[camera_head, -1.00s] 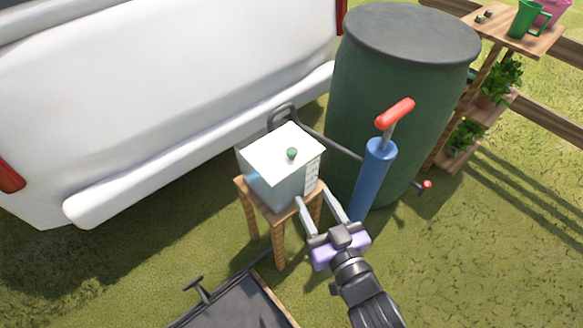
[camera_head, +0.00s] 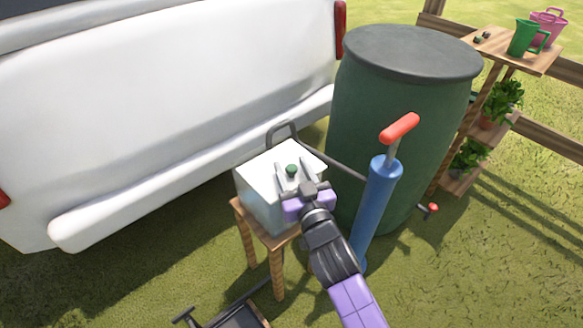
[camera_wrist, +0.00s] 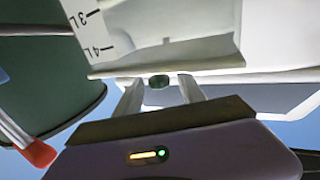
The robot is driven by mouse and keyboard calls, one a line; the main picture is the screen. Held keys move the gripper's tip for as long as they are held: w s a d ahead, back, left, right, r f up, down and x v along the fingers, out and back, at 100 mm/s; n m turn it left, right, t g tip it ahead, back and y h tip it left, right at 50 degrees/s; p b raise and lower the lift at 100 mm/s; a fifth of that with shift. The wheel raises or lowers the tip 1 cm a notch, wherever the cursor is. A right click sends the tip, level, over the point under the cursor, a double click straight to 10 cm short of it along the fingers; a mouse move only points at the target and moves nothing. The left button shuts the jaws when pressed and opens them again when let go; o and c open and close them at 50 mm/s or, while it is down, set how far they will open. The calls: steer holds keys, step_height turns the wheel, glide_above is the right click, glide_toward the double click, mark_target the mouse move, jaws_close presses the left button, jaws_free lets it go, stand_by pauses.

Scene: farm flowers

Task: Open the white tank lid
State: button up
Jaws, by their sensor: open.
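The white tank (camera_head: 262,205) stands on a small wooden stool, with its flat white lid (camera_head: 270,164) on top. A small green knob (camera_head: 292,169) sits on the lid. My gripper (camera_head: 291,173) is open over the lid, with a finger on each side of the knob as seen from the head camera. In the wrist view the green knob (camera_wrist: 159,81) shows between the two fingertips (camera_wrist: 159,92). Whether the fingers touch the knob or lid cannot be told. The tank's side with litre marks (camera_wrist: 98,35) shows in the wrist view.
A blue pump with a red handle (camera_head: 374,200) stands close right of my arm. A large green barrel (camera_head: 390,130) is behind it. A white vehicle (camera_head: 160,90) fills the left. Shelves with plants (camera_head: 490,110) stand at the right. Open grass lies at the lower right.

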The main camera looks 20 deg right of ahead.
steer(key=shift+w, duration=0.3)
jaws_close()
stand_by(1.3)
